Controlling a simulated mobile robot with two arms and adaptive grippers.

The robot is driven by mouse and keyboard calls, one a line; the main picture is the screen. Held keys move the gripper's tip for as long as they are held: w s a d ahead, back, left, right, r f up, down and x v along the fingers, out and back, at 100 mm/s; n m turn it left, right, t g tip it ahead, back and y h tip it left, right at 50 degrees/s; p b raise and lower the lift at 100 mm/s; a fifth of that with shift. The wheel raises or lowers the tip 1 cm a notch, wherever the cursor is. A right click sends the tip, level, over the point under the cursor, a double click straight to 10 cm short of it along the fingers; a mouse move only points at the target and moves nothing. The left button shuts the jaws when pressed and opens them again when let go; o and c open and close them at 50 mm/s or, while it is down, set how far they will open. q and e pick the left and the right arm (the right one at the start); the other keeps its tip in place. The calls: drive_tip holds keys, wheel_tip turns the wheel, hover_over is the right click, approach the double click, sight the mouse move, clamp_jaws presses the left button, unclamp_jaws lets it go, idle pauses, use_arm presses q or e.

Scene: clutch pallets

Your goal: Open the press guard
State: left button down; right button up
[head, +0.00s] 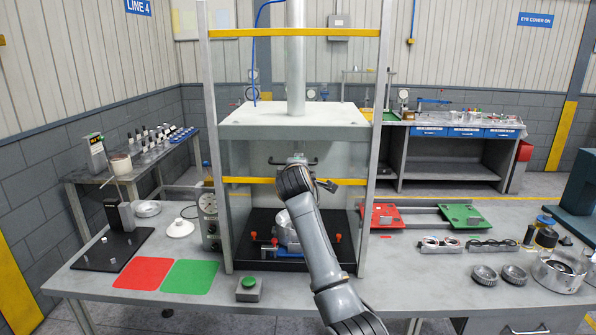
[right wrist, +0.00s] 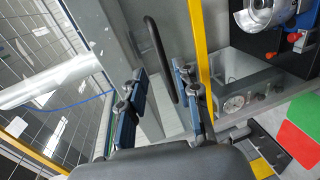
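The press guard is a clear panel in the tall grey press frame (head: 217,130), with a yellow bar (head: 250,180) across it, also visible in the right wrist view (right wrist: 199,50). A dark handle (head: 272,161) sits just above this bar. In the right wrist view the handle (right wrist: 163,58) is a black curved bar. My right gripper (head: 298,161) is in front of the handle. Its fingers (right wrist: 158,80) are apart, one on each side of the handle's near end in the picture. I cannot tell whether they touch it. My left gripper is not in view.
A fixture with a metal housing (head: 286,232) stands on the black press base. A red mat (head: 143,273), a green mat (head: 190,277) and a green button box (head: 248,288) lie in front. Red (head: 385,216) and green (head: 462,217) pallets lie to the right.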

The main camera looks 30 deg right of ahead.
drive_tip(key=v, duration=0.6)
idle(0.4)
